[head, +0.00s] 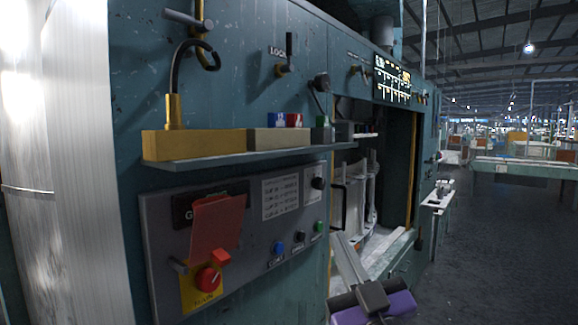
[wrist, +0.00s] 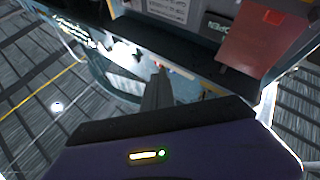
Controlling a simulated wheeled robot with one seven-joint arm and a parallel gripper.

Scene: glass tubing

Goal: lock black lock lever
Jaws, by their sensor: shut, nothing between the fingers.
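The black lock lever (head: 290,45) stands upright on a brass-coloured base beside the LOCK label, high on the teal machine front in the head view. I cannot make it out in the wrist view. My gripper (head: 341,240) is at the lower middle of the head view, well below and to the right of the lever, in front of the machine's opening. Its fingers are together and empty, and they point up. In the wrist view the closed fingers (wrist: 161,75) show as one dark strip. My gripper is not touching the lever.
A shelf (head: 240,158) with blocks juts out below the lever. Under it is a control panel (head: 155,235) with a red flap (head: 216,225) and a red button (head: 208,279). A second black-knobbed lever (head: 320,84) is right of the lock lever. Open floor (head: 500,240) lies right.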

